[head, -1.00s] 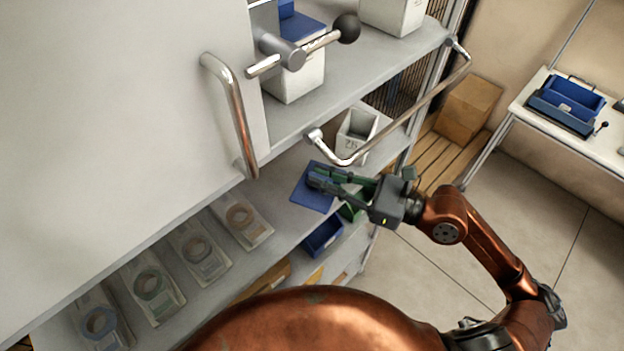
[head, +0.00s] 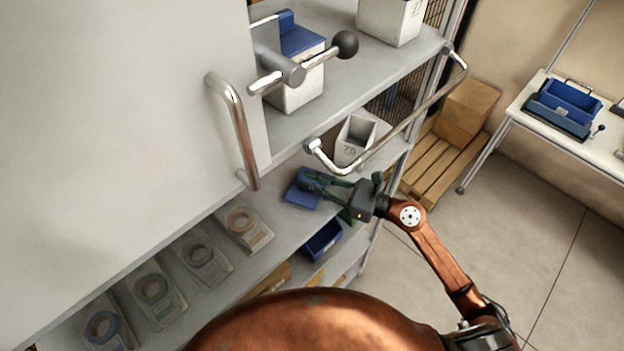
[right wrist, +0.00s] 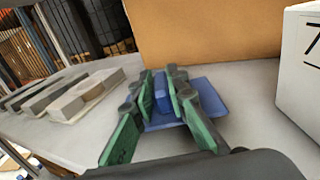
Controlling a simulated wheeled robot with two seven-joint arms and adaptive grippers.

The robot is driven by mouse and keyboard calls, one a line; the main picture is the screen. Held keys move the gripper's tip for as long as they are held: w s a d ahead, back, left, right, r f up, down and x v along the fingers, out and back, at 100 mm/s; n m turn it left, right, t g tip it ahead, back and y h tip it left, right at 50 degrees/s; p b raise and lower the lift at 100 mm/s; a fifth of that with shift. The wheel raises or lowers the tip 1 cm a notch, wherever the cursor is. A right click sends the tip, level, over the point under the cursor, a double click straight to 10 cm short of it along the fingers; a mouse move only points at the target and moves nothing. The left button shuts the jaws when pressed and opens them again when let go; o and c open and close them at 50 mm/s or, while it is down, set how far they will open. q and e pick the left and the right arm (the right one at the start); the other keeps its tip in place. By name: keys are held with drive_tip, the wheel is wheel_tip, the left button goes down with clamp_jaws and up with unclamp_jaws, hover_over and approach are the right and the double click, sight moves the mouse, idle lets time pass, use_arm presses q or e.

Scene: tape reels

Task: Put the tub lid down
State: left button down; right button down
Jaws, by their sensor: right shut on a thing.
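The tub lid (head: 298,196) is a flat blue plate with a raised blue grip, low over the grey shelf behind the rail. It also shows in the right wrist view (right wrist: 207,94), lying level at or very near the shelf top; I cannot tell whether it touches. My right gripper (head: 312,182) is shut on the lid's grip, with its green-padded fingers (right wrist: 161,88) on both sides of it. An open white tub (head: 346,153) with a number on its front stands beside the lid, towards the back right. My left gripper is not in view.
A metal rail (head: 405,124) runs above the shelf edge near my right arm. Tape reels on pale holders (head: 246,228) line the shelf to the left. A blue bin (head: 322,240) sits lower down. A lidded white tub (head: 297,92) stands on the upper shelf.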

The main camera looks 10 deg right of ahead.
drive_tip(key=shift+w+f, duration=0.1)
drive_tip(key=shift+f, duration=0.05)
drive_tip(key=c, duration=2.4)
unclamp_jaws()
drive_tip(key=shift+f, duration=0.1)
drive_tip(key=o, duration=0.5)
drive_tip(key=shift+r, duration=0.25)
drive_tip(key=b+v, duration=0.5)
drive_tip(key=v, duration=0.7)
